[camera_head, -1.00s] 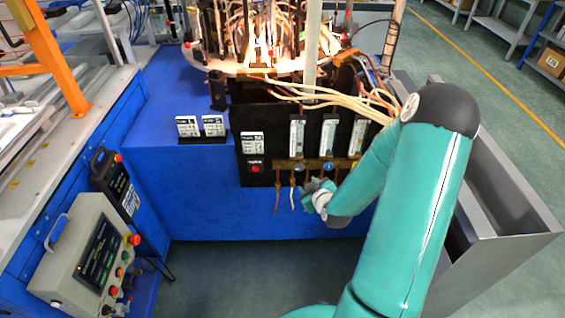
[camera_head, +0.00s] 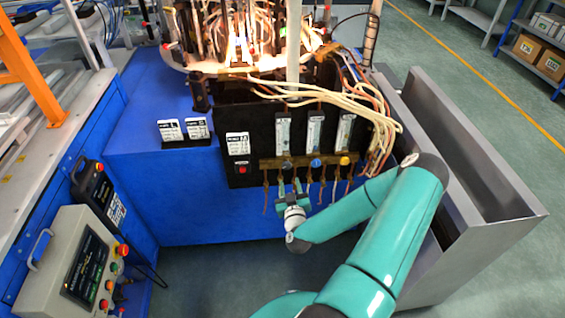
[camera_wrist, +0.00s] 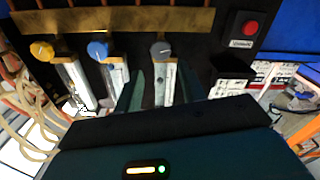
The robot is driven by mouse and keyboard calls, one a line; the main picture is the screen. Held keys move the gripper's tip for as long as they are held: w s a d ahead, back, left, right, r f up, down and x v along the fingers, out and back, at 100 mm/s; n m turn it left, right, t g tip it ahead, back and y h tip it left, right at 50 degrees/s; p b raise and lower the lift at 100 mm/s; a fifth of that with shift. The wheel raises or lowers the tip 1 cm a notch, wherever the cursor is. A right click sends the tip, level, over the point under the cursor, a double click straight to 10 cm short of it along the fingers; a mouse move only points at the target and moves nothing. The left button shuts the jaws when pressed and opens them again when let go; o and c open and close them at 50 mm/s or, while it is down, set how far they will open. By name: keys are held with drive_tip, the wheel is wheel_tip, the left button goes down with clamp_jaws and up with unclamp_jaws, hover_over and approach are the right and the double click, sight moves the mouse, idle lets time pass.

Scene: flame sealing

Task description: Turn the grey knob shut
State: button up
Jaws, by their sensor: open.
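The grey knob (camera_head: 287,164) is the leftmost of three knobs on the brass manifold (camera_head: 268,164), below a flow gauge on the black panel. In the wrist view the picture is turned over, and the grey knob (camera_wrist: 160,49) stands right of the blue one. My gripper (camera_head: 290,187) is just below the grey knob in the head view. In the wrist view its two fingers (camera_wrist: 160,83) are apart, on either side of the gauge under the grey knob. The fingertips look short of the knob; nothing is between them but the view of the gauge.
The blue knob (camera_head: 315,163) and yellow knob (camera_head: 344,160) sit to the right of the grey one. A red button (camera_head: 242,169) is to the left. Copper tubes and pale hoses (camera_head: 350,97) hang close by. A grey metal trough (camera_head: 470,220) stands right of my arm.

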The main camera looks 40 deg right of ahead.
sight(287, 167)
drive_tip(key=x, duration=1.1)
drive_tip(key=shift+w+d+f, duration=0.15)
drive_tip(key=shift+w, duration=0.15)
drive_tip(key=c, duration=0.7)
drive_tip(key=shift+o, duration=0.2)
